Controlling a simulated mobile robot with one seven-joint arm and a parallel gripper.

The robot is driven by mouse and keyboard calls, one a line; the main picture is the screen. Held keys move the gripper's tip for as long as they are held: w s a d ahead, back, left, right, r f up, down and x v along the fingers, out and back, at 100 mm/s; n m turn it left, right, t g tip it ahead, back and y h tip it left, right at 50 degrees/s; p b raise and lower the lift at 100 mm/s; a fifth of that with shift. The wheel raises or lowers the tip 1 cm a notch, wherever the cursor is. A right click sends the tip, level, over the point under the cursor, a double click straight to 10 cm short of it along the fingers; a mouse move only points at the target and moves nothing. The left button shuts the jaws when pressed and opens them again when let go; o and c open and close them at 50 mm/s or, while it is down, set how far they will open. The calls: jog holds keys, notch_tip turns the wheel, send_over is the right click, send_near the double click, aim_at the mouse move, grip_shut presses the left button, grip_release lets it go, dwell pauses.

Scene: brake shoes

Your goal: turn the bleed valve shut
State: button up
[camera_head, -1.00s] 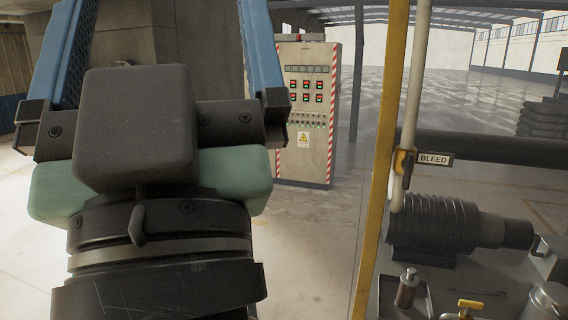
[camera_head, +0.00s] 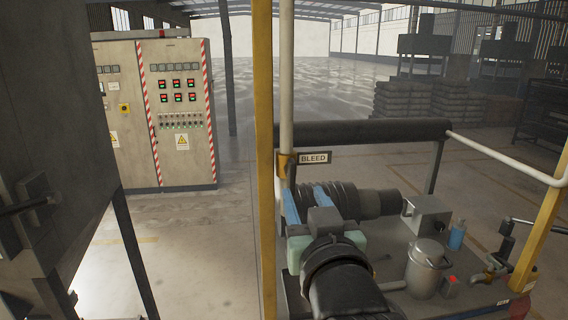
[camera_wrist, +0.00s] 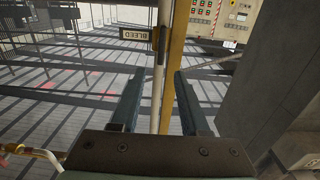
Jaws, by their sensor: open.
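The bleed valve (camera_head: 287,160) is a small brass-coloured fitting with a dark handle on a white vertical pipe (camera_head: 286,90). The BLEED sign (camera_head: 314,158) is just right of it. In the wrist view the sign (camera_wrist: 135,36) appears upside down, with the valve (camera_wrist: 155,38) beside it on the pipe. My gripper (camera_head: 304,189) has blue fingers and is open and empty, just below the valve and sign in the head view. In the wrist view my gripper's fingertips (camera_wrist: 159,74) appear on either side of the pipe, with the valve beyond them. The handle's exact angle is too small to tell.
A yellow post (camera_head: 263,130) stands close left of the pipe. A dark horizontal pipe (camera_head: 400,131) runs behind the sign. A ribbed motor (camera_head: 375,202), a metal canister (camera_head: 427,268) and a blue bottle (camera_head: 457,236) are on the skid. A control cabinet (camera_head: 180,110) stands at back left.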

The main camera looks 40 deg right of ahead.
aim_at(293, 171)
jog(key=p+x, duration=0.4)
jog(key=x, duration=0.7)
jog(key=shift+a, duration=0.15)
grip_shut()
